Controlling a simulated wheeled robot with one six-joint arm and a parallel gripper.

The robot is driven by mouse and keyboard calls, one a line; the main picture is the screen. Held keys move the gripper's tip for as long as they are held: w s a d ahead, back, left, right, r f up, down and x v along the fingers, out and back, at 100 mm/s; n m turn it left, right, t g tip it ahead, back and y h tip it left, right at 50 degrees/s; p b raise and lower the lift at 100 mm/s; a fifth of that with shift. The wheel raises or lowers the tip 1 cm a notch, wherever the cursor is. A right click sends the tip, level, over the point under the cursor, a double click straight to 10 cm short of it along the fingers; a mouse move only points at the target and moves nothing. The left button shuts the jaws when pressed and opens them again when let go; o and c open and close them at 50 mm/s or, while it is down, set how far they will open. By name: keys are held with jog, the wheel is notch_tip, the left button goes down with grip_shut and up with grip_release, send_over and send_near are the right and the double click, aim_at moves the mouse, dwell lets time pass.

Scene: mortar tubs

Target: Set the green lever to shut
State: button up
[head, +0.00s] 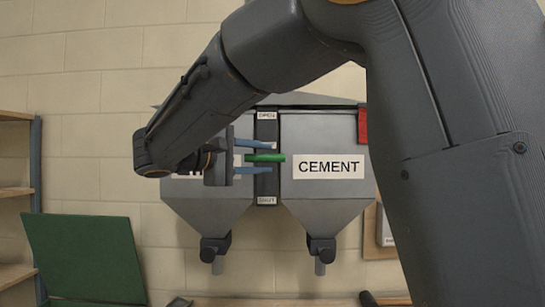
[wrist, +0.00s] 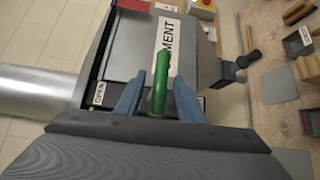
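The green lever (head: 265,158) sticks out of a dark upright strip (head: 266,186) between two grey hoppers. It sits about midway between the OPEN label (head: 266,115) at the top and the SHUT label (head: 266,201) at the bottom. My gripper (head: 256,157) is open, with one blue finger above the lever and one below. In the wrist view the lever (wrist: 161,80) stands between the fingers of my gripper (wrist: 158,98), with a gap on each side. The lever's base is hidden there.
The right hopper (head: 325,130) is labelled CEMENT; my arm partly covers the left hopper's label. Spouts hang below both hoppers. A red item (head: 362,126) is at the right hopper's edge. A dark green panel (head: 85,255) stands lower left, beside shelves (head: 15,195).

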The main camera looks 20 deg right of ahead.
aim_at(276, 158)
jog(key=p+x, duration=0.1)
jog(key=x, duration=0.4)
jog(key=shift+d, duration=0.1)
grip_shut()
